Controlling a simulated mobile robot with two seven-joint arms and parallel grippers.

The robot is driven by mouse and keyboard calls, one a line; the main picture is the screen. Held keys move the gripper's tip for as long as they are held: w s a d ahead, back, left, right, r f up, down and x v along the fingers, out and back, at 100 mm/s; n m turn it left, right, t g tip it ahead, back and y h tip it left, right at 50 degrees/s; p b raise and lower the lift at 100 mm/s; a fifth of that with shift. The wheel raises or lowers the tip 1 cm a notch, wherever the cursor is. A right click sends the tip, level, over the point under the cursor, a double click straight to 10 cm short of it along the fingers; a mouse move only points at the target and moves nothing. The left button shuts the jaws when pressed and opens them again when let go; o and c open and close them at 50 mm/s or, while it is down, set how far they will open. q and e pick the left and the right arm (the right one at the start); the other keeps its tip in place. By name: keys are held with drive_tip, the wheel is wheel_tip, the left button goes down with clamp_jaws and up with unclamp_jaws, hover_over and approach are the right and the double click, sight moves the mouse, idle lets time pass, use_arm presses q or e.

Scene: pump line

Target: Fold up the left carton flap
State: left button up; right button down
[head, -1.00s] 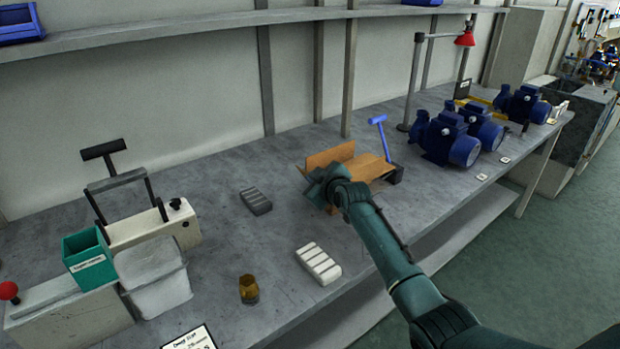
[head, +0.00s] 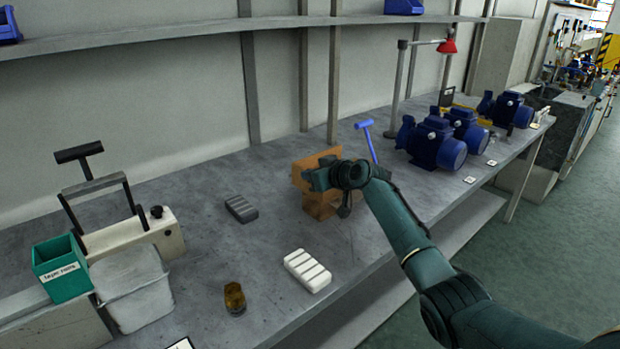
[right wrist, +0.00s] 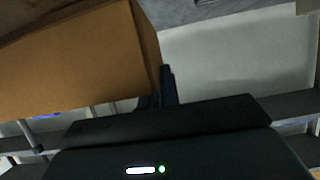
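The brown carton (head: 319,207) stands on the grey bench in the middle of the head view. A raised panel of it (head: 326,156) shows behind my right gripper. My right gripper (head: 318,179) is at the carton's upper front, and with my arm it hides much of the top and right side; I cannot tell which flaps are up. In the right wrist view a carton panel (right wrist: 75,60) fills the upper left, close beside the dark fingertips (right wrist: 165,88). The fingers look close together with nothing visible between them. Contact with the panel is unclear. My left gripper is not in view.
A blue-handled tool (head: 367,140) stands just behind the carton. A dark grey block (head: 241,208) and a white ribbed block (head: 307,270) lie to its left and front. An amber jar (head: 234,298) is near the front edge. Blue pumps (head: 436,143) stand to the right.

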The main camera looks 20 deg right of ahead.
idle(0.3)
drive_tip(key=c, duration=1.6)
unclamp_jaws()
drive_tip(key=shift+c, duration=0.2)
drive_tip(key=shift+d, duration=0.1)
drive_tip(key=shift+s+d+r, duration=0.2)
drive_tip(key=shift+s+r, duration=0.05)
drive_tip(key=shift+s, duration=0.25)
drive_tip(key=v, duration=1.2)
